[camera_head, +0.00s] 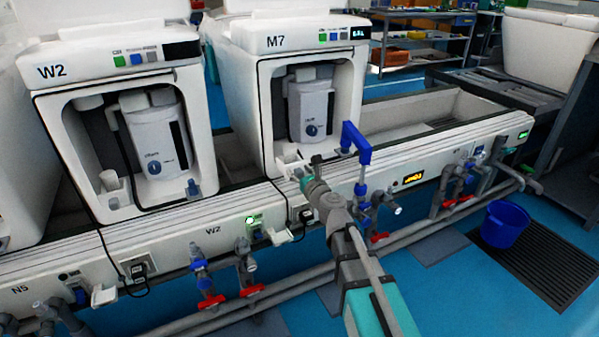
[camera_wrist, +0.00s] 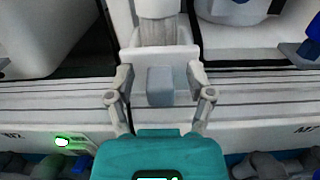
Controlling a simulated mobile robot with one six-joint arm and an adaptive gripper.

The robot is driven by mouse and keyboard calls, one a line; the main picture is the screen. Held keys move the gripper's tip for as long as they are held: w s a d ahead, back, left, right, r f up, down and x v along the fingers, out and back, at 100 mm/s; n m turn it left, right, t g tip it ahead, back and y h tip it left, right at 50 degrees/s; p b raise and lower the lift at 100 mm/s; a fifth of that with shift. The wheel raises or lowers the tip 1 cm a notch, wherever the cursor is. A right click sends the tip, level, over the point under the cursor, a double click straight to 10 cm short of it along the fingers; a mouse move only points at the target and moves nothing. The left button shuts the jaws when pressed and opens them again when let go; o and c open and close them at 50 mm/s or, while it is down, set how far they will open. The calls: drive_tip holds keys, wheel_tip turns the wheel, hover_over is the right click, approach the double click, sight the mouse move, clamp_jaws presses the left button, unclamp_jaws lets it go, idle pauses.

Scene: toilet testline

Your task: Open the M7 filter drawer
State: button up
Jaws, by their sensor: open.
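The M7 unit (camera_head: 290,90) is a white housing with a dark opening and a grey canister inside. At its lower left front is a small white filter drawer (camera_head: 288,160), partly hidden by my gripper. In the wrist view the white drawer (camera_wrist: 160,54) has a grey block-shaped handle (camera_wrist: 160,88) at its front. My gripper (camera_head: 303,172) is in front of the drawer. In the wrist view my open gripper (camera_wrist: 160,76) has one finger on each side of the handle, with a visible gap on both sides. I cannot tell how far out the drawer sits.
The W2 unit (camera_head: 125,120) stands to the left. A blue tap handle (camera_head: 356,143) rises close right of my gripper. Pipes with red valve handles (camera_head: 211,301) run along the bench front. A blue bucket (camera_head: 505,223) stands on the floor at right.

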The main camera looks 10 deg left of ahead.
drive_tip(key=v, duration=0.7)
drive_tip(key=shift+s+d, duration=0.15)
drive_tip(key=shift+s, duration=0.05)
idle(0.5)
drive_tip(key=s+d+f+n+g+h+p, duration=0.1)
drive_tip(key=s+d+f+n+g+p, duration=0.3)
drive_tip(key=n, duration=0.7)
drive_tip(key=s+d+f+n+g+h+p, duration=0.1)
drive_tip(key=s+d+f+n+g+h, duration=0.2)
drive_tip(key=n+g, duration=0.5)
drive_tip(key=s+d+f+n+g+h+p, duration=0.1)
drive_tip(key=s+d+n+g+h+p, duration=0.15)
drive_tip(key=s+d+n, duration=0.4)
drive_tip(key=s+d+f+n+g+h+p, duration=0.15)
drive_tip(key=d+n+h, duration=0.25)
drive_tip(key=d, duration=0.6)
wheel_tip(320, 180, up, 37)
drive_tip(key=t+p, duration=0.1)
drive_tip(key=p, duration=3.6)
drive_tip(key=shift+s, duration=0.35)
